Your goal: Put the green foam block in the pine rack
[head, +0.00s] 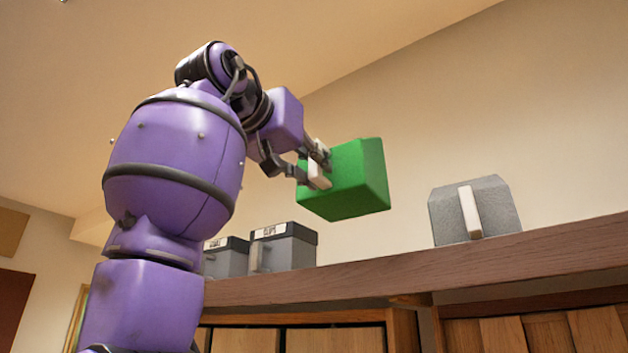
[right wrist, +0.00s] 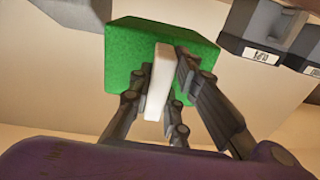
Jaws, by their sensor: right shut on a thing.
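The green foam block (head: 352,182) is a bright green box with a pale handle on its near left face. My right gripper (head: 316,172) is shut on that handle and holds the block in the air above the wooden shelf, clear of it. In the right wrist view the green block (right wrist: 124,62) fills the top middle, and the fingers of my right gripper (right wrist: 160,88) lie on both sides of the white handle. I cannot pick out the pine rack for certain; wooden panels (head: 590,330) show below the shelf. My left gripper is out of view.
On the wooden shelf (head: 450,270) stand two lidded grey boxes with labels, one (head: 285,250) in front of the other, and a grey block (head: 497,212) with a pale handle at right. The shelf top between them looks clear. A wall rises behind.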

